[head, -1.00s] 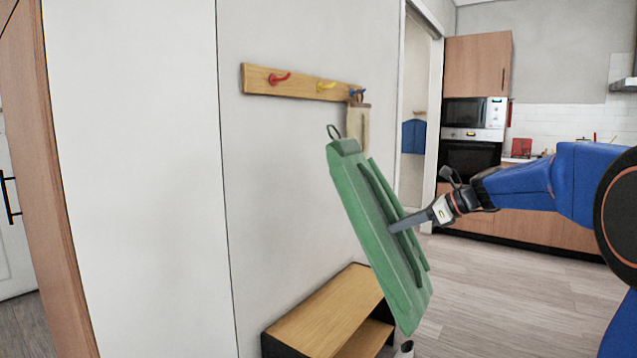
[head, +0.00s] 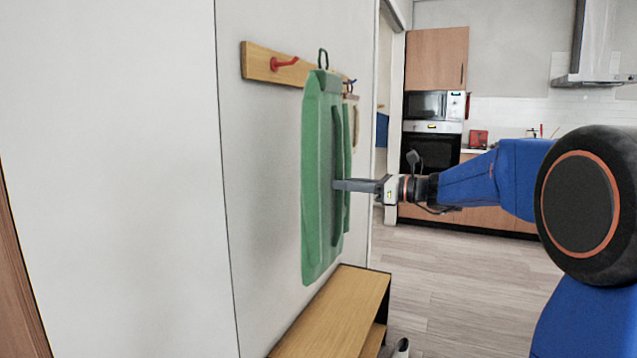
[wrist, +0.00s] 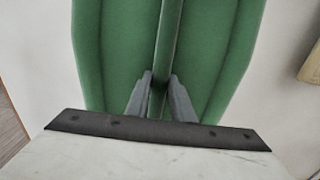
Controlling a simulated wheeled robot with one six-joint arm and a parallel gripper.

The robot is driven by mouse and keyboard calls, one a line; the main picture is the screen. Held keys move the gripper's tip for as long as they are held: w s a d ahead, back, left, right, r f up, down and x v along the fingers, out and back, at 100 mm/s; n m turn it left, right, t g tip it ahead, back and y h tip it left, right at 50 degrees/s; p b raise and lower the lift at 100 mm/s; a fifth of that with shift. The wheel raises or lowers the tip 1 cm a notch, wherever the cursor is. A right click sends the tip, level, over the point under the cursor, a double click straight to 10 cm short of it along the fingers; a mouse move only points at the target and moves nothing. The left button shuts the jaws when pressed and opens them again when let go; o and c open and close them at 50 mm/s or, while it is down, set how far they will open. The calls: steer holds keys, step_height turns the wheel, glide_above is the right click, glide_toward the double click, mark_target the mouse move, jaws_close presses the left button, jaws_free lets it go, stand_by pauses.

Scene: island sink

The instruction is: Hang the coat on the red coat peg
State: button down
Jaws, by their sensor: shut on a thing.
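The green coat (head: 320,190) hangs upright from my gripper (head: 338,185), close to the wall. A dark loop (head: 323,58) stands up at the coat's top. My gripper is shut on a ridge down the coat's middle; the wrist view shows both fingers (wrist: 160,95) on either side of this green ridge (wrist: 167,45). The red peg (head: 284,63) is bare, to the left of the loop at about the same height in the picture. Whether the loop is in front of the rail or touching it, I cannot tell from here; the coat hides the rail's middle.
The wooden rail (head: 258,62) also carries a blue peg (head: 351,82) with a beige item (head: 354,115) below it. The yellow peg is hidden behind the coat. A wooden bench (head: 345,305) stands below. Open floor (head: 455,280) lies to the right.

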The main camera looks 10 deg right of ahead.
steer(key=f+x, duration=0.1)
steer(key=x, duration=1)
steer(key=shift+f, duration=0.3)
stand_by(1.2)
stand_by(0.5)
steer(key=c, duration=1.5)
jaws_free()
steer(key=shift+o, duration=0.2)
steer(key=shift+d, duration=0.1)
steer(key=v, duration=1.7)
steer(key=shift+s, duration=0.2)
